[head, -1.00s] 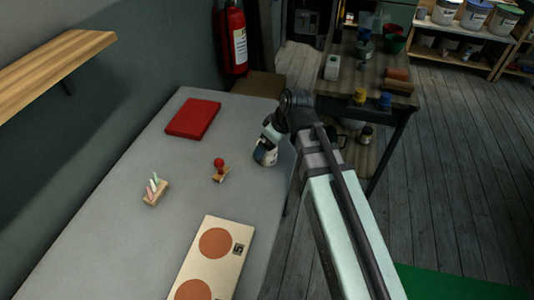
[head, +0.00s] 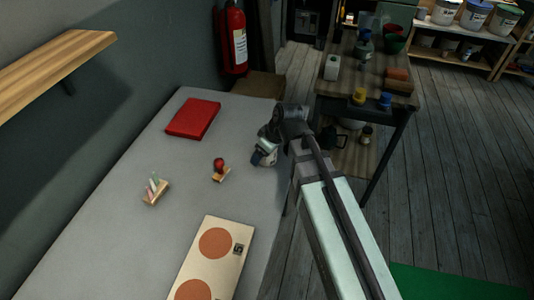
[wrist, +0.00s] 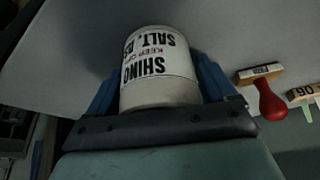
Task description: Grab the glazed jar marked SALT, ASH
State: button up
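The white jar (wrist: 160,68) stands between the two blue fingers of my gripper (wrist: 158,85) in the wrist view. In the head view my gripper (head: 264,156) is low over the grey table's right edge. Only a little of the jar shows there, mostly hidden by the gripper.
A red-knobbed stamp (head: 220,170) is close to the left of my gripper on the grey table (head: 120,220). A chalk holder (head: 155,192), a red book (head: 194,118) and a board with orange discs (head: 215,262) lie farther off. A wooden workbench (head: 350,85) stands beyond the table's edge.

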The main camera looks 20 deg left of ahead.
jog(key=c, duration=0.8)
jog(key=shift+r, duration=0.1)
